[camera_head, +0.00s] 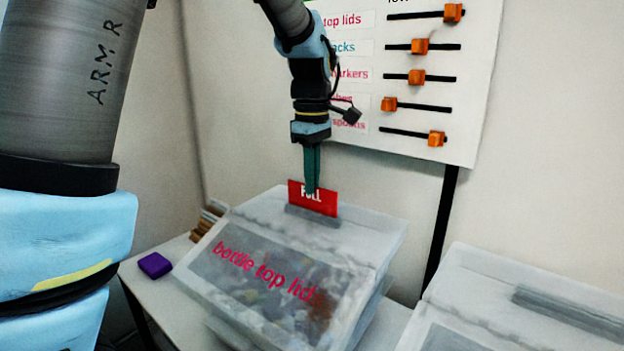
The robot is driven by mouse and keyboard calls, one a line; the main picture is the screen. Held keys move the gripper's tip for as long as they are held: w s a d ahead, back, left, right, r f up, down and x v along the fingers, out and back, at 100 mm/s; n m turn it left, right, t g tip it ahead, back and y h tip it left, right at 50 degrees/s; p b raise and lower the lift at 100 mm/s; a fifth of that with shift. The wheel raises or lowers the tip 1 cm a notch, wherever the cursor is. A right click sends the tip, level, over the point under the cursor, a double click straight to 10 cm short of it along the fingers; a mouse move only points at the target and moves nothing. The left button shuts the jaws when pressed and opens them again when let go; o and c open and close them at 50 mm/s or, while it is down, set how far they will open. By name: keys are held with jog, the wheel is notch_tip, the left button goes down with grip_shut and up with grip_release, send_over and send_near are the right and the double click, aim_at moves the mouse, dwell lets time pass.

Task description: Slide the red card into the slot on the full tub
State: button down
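The red card (325,200), printed "FULL", stands upright at the top of a translucent tub (378,228). The tub is labelled "bottle top lids" and has mixed small items inside. The card's lower edge is at the grey slot strip (300,213) on the lid. I cannot tell how deep it sits in the slot. My gripper (312,190) points down from above, its green fingers close together at the card's upper middle. The fingers overlap the card and look shut on it.
A second translucent tub (470,268) with an empty-looking grey strip stands at the right. A purple block (155,265) lies on the white table (190,249) at left. A board (470,110) with orange sliders hangs behind, with a black post (441,235) below.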

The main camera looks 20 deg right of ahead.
jog(key=shift+f+b, duration=0.35)
jog(key=shift+f, duration=0.4)
dwell(0.5)
jog(key=c, duration=1)
grip_release()
jog(key=shift+o, duration=0.2)
jog(key=shift+r, duration=0.15)
notch_tip(320, 180, up, 11)
jog(key=b, duration=0.2)
jog(key=shift+f, duration=0.2)
